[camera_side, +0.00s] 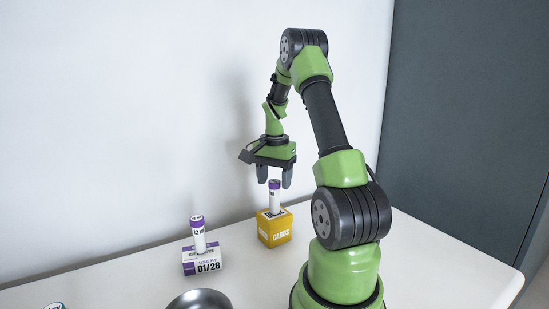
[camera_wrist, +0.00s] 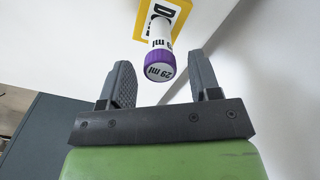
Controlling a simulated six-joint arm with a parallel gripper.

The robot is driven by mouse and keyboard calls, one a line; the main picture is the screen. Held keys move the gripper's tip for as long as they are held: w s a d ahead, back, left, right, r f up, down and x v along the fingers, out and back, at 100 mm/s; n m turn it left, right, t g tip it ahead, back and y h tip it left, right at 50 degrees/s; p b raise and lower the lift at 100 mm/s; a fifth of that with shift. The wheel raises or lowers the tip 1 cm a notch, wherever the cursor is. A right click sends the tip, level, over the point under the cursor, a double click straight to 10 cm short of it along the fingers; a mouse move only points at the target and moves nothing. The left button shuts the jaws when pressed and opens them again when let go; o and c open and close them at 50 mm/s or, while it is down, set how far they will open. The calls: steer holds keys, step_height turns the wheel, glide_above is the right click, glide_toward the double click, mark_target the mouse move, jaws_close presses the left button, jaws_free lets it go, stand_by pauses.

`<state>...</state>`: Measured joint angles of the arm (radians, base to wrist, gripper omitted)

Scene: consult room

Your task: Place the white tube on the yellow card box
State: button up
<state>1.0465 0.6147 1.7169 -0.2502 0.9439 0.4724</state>
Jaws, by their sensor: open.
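A white tube with a purple cap (camera_side: 275,201) stands upright on the yellow card box (camera_side: 265,233). My gripper (camera_side: 274,177) is open just above it, with the cap at fingertip height. In the wrist view the tube (camera_wrist: 158,43) shows between the two spread fingers of my gripper (camera_wrist: 160,68), with a gap on each side. Part of the yellow box (camera_wrist: 141,30) shows behind it there. A second white tube with a purple cap (camera_side: 198,239) stands on a white and purple box (camera_side: 203,265), left of the yellow box.
A dark round dish (camera_side: 200,300) is cut off at the front edge of the side view. A small teal-marked item (camera_side: 55,306) shows at the lower left. The white table (camera_side: 440,262) is bare at the right. A white wall (camera_side: 120,130) stands behind.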

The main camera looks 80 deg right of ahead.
step_height(320, 180, up, 7)
steer(key=shift+r, duration=0.2)
steer(key=w+a+r+n+t, duration=0.2)
steer(key=w+a+r+n, duration=0.15)
steer(key=a, duration=0.55)
steer(key=w+a+r+n+t, duration=0.15)
steer(key=a+r+n, duration=0.25)
steer(key=a, duration=0.4)
steer(key=s+a+n+t+y, duration=0.1)
steer(key=s+a+n+t, duration=0.1)
steer(key=a, duration=0.5)
steer(key=s+a+n+t+y, duration=0.1)
steer(key=s+a+n, duration=0.4)
steer(key=a+n, duration=0.1)
steer(key=shift+s+a+r+n+t, duration=0.2)
steer(key=shift+a+n+t, duration=0.15)
steer(key=shift+a, duration=0.4)
